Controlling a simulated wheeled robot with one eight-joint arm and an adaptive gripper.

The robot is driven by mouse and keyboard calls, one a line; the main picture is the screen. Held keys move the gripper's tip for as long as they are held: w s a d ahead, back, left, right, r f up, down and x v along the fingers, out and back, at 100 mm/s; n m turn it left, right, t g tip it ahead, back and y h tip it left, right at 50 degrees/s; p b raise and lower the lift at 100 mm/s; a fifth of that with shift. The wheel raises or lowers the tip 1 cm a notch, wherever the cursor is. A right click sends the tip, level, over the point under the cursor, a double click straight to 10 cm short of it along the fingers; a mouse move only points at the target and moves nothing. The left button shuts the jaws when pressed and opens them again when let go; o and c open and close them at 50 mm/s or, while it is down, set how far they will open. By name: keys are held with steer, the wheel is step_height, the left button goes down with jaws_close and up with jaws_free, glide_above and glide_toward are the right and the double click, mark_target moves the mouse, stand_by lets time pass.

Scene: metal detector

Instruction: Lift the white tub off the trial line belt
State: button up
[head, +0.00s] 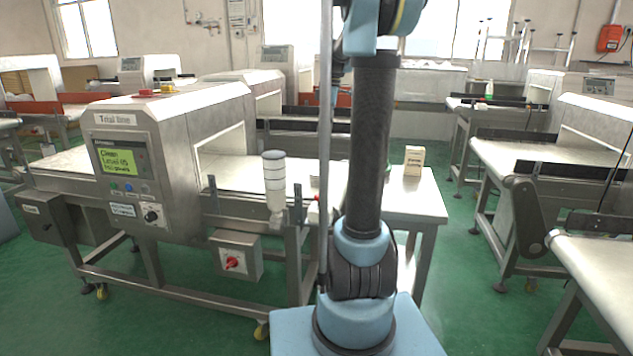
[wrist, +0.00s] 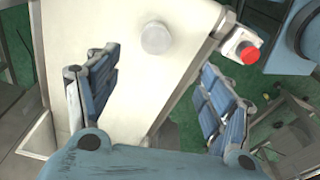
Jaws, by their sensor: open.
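The white tub (wrist: 156,38) shows from above as a pale round lid on the light belt (wrist: 133,100) in the wrist view. My gripper (wrist: 160,60) is open above the belt, its blue fingers spread wide to the left and right. The tub lies beyond the fingertips, towards the top of the picture, and nothing is between the fingers but belt and floor. In the head view the trial line belt (head: 232,174) comes out of the detector marked Trial line (head: 170,130). I cannot make out the tub there; my arm covers part of the belt.
A red stop button (wrist: 249,54) sits at the belt's edge in the wrist view. In the head view a white-and-grey bottle (head: 274,180) stands at the belt's near side. A small carton (head: 414,160) stands on the white end table (head: 420,200). Green floor lies open right of it.

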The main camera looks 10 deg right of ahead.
glide_toward(317, 172)
step_height(317, 172, down, 5)
steer(key=shift+w, duration=0.1)
steer(key=shift+w+a+f, duration=0.1)
steer(key=shift+a+f, duration=0.1)
steer(key=shift+f, duration=0.7)
steer(key=shift+a+f, duration=0.2)
steer(key=shift+f, duration=0.65)
steer(key=shift+a+f, duration=0.2)
steer(key=shift+f, duration=0.7)
steer(key=c, duration=1.2)
